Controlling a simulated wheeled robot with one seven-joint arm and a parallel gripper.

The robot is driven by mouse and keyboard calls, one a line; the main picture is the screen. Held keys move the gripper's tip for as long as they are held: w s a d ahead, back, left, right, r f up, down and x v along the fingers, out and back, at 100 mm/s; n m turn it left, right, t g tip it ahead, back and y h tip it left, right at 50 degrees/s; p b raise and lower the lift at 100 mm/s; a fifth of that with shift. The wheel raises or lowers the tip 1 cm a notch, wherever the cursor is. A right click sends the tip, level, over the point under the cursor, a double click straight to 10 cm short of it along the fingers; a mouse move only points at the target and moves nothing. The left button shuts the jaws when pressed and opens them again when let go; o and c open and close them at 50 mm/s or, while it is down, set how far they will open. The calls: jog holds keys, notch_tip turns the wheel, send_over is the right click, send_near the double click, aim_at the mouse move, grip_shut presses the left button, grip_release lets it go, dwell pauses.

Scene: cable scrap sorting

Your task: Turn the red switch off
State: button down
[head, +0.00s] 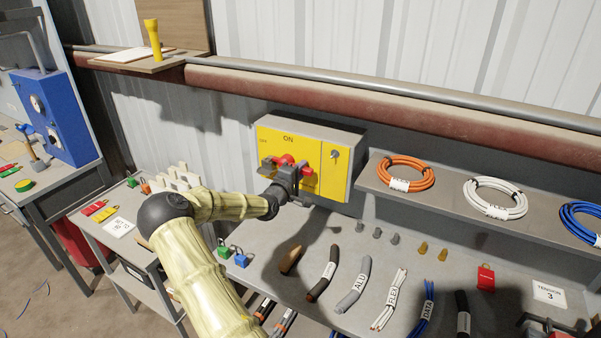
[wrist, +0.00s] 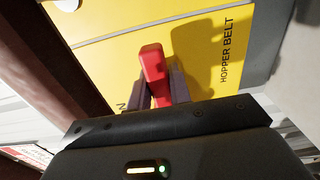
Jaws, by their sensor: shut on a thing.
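The red switch (head: 287,160) is on the yellow front of a grey box on the wall. "ON" is printed above it and a small "OFF" to its upper left. In the wrist view its red handle (wrist: 152,65) stands between the two dark fingers of my gripper (wrist: 162,88). My gripper (head: 285,176) is shut on the handle, right in front of the panel. The gripper hides part of the switch in the head view, so its exact angle is hard to tell. The panel reads "HOPPER BELT" in the wrist view.
A shelf (head: 450,200) with orange, white and blue cable coils is to the right. A pipe (head: 400,105) runs above the box.

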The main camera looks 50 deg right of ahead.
jog(key=shift+r, duration=0.1)
dwell(0.3)
jog(key=c, duration=1.3)
grip_release()
jog(key=shift+w, duration=0.1)
jog(key=s+a+b, duration=0.1)
jog(key=a, duration=0.4)
jog(key=s+a+b, duration=0.1)
jog(key=a, duration=0.5)
jog(key=s+a+b, duration=0.1)
jog(key=a, duration=0.5)
jog(key=shift+s+a+b, duration=0.1)
jog(key=shift+b, duration=0.2)
